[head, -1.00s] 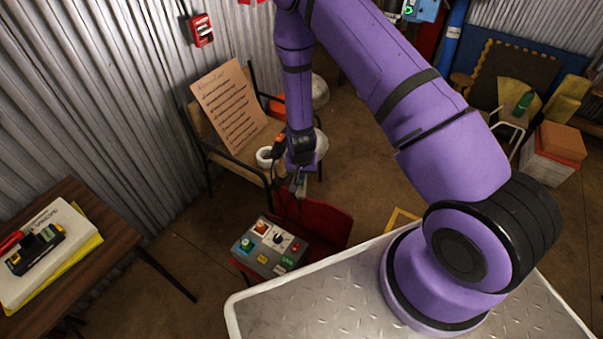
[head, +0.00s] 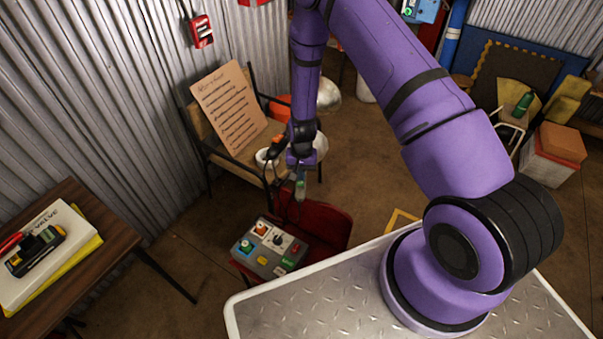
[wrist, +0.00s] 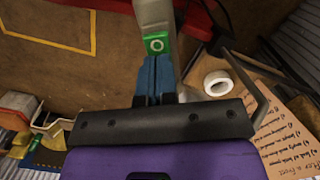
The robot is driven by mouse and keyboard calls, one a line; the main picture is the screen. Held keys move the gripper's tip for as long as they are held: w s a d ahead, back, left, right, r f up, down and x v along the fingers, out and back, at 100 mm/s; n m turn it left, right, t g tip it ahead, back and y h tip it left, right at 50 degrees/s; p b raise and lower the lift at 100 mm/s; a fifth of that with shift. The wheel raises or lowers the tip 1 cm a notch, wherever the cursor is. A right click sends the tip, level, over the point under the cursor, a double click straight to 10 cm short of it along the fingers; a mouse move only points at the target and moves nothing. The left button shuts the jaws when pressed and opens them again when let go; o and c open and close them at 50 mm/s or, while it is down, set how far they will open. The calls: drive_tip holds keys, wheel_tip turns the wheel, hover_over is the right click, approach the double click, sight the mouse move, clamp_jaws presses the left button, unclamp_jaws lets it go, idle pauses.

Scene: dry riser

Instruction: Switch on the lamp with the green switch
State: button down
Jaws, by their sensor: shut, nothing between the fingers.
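A grey control box (head: 268,262) with coloured buttons lies on the red chair (head: 322,222). Behind are a chair with a written sheet (head: 228,105) and a white roll (wrist: 217,83). A wooden table (head: 125,240) stands left. Open floor lies right of the red chair.

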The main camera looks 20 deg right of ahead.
drive_tip(key=shift+s+a+f, duration=0.15)
drive_tip(key=shift+s+a, duration=0.15)
drive_tip(key=shift+s, duration=0.3)
drive_tip(key=shift+s+a+f, duration=0.15)
drive_tip(key=shift+s+a, duration=0.1)
drive_tip(key=shift+s, duration=0.3)
drive_tip(key=shift+w, duration=0.1)
drive_tip(key=shift+w+d, duration=0.25)
drive_tip(key=shift+w, duration=0.25)
drive_tip(key=shift+t+h, duration=0.3)
drive_tip(key=shift+t, duration=0.2)
drive_tip(key=shift+r+t+h, duration=0.35)
drive_tip(key=shift+t+h, duration=0.05)
drive_tip(key=shift+t, duration=0.5)
wheel_tip(320, 180, up, 30)
drive_tip(key=s+a+n+t+y, duration=0.1)
drive_tip(key=a, duration=0.1)
drive_tip(key=shift+s+n+y, duration=0.3)
drive_tip(key=shift+s+y, duration=0.05)
drive_tip(key=shift+y, duration=0.05)
